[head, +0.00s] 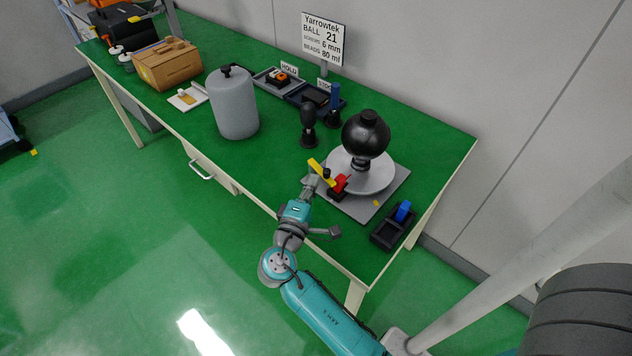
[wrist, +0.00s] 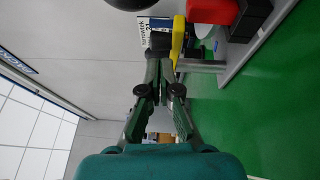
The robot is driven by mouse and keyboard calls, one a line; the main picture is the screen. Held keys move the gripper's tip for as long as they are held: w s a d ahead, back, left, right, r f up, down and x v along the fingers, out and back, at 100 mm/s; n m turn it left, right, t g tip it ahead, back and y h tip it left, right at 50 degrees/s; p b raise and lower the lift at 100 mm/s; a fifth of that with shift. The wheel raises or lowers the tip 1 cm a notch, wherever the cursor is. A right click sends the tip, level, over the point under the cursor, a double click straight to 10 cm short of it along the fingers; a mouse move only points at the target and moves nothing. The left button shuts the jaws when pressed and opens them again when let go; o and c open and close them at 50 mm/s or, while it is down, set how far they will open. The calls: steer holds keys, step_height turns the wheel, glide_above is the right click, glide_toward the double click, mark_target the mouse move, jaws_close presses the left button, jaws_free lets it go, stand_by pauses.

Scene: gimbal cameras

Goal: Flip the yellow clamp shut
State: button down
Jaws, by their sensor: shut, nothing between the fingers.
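The yellow clamp (head: 318,170) is a bar slanting beside a red block (head: 341,183) at the near left edge of a grey base plate. Its end sticks out up and to the left. In the wrist view, the yellow bar (wrist: 178,40) lies just past my fingertips, with the red part (wrist: 211,10) to its right. My gripper (head: 311,184) is shut and empty, right beside the yellow bar at the table's front edge. In the wrist view, my gripper (wrist: 162,65) has its fingers together close to the bar. I cannot tell whether they touch it.
A black ball (head: 366,134) stands on a round white plate (head: 384,182) above the grey base (head: 362,212). A black tray with a blue piece (head: 403,211) is to the right. A grey canister (head: 233,105) and dark upright tool (head: 308,120) stand left. The front-left green tabletop is clear.

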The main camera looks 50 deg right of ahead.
steer(key=shift+s+d, duration=0.15)
steer(key=shift+d, duration=0.3)
